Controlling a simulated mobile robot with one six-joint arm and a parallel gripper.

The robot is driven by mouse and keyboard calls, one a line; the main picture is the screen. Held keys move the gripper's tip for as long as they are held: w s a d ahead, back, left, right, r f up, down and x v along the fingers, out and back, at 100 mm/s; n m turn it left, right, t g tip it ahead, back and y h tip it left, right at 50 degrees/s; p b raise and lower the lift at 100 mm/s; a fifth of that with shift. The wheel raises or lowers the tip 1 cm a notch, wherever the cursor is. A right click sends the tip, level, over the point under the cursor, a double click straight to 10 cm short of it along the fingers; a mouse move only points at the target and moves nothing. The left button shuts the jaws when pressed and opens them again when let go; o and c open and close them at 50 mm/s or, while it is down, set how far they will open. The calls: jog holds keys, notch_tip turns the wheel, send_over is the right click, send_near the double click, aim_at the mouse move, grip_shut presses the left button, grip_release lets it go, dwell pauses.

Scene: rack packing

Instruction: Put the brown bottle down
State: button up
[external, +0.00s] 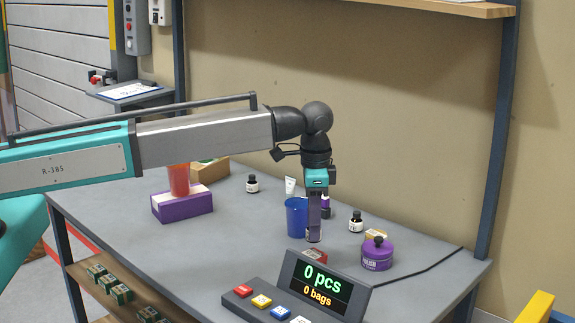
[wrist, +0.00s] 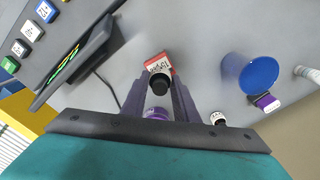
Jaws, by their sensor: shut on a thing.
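My gripper (external: 315,222) points down above the middle of the grey table, right of the blue cup (external: 297,216). In the wrist view its purple fingers (wrist: 161,92) are shut on a small bottle with a black cap (wrist: 163,80), which I take for the brown bottle. Its body is mostly hidden by the fingers, and its colour is hard to tell. A red and white box (external: 314,256) lies close to the gripper on the side toward the scale; it also shows in the wrist view (wrist: 157,63). Whether the bottle touches the table cannot be told.
The scale display (external: 322,283) is in front.

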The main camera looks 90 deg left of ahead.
jog(key=shift+f+p, duration=0.8)
jog(key=shift+f, duration=0.95)
jog(key=shift+f, duration=0.15)
jog(key=o, duration=1.1)
jog(key=shift+r, duration=0.25)
jog(key=shift+r+b, duration=1.8)
jog(key=shift+r, duration=4.1)
